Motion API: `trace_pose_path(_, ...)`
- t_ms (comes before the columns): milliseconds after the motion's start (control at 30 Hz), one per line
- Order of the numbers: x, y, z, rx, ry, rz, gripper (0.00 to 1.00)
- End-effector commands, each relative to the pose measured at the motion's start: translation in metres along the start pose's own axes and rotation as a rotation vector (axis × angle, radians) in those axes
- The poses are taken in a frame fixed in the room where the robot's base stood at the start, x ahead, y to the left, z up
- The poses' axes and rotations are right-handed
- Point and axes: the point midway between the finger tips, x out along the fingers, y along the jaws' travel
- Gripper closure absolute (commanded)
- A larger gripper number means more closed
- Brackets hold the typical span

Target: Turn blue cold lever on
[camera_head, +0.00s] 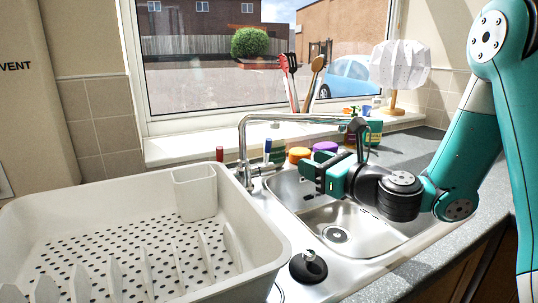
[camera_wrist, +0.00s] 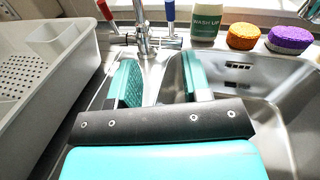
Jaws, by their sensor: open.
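The blue cold lever (camera_head: 267,149) stands upright to the right of the chrome tap (camera_head: 243,150) at the back of the sink. The red lever (camera_head: 220,153) stands on the tap's left side. My gripper (camera_head: 318,176) is open and empty over the sink, to the right of the blue lever and apart from it. In the wrist view its two teal fingers (camera_wrist: 160,76) point towards the tap, with clear space between them.
A large white dish rack (camera_head: 130,235) fills the left side. The tap's spout reaches over the sink. A wash-up bottle (camera_wrist: 206,22), an orange sponge (camera_wrist: 243,36) and a purple sponge (camera_wrist: 290,40) sit behind the sink. A black plug (camera_head: 308,267) lies near the front.

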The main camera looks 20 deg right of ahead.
Motion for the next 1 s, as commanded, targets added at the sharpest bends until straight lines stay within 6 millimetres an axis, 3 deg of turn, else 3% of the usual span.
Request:
trace_pose_path(100, 0.004, -0.012, -0.002, 0.065, -0.006, -0.044, 0.56)
trace_pose_path(267, 0.024, -0.013, 0.003, 0.066, -0.005, -0.041, 0.56)
trace_pose_path(800, 0.139, -0.016, 0.003, 0.056, -0.008, -0.039, 0.56)
trace_pose_path(1000, 0.164, -0.017, 0.000, 0.058, -0.007, -0.039, 0.56)
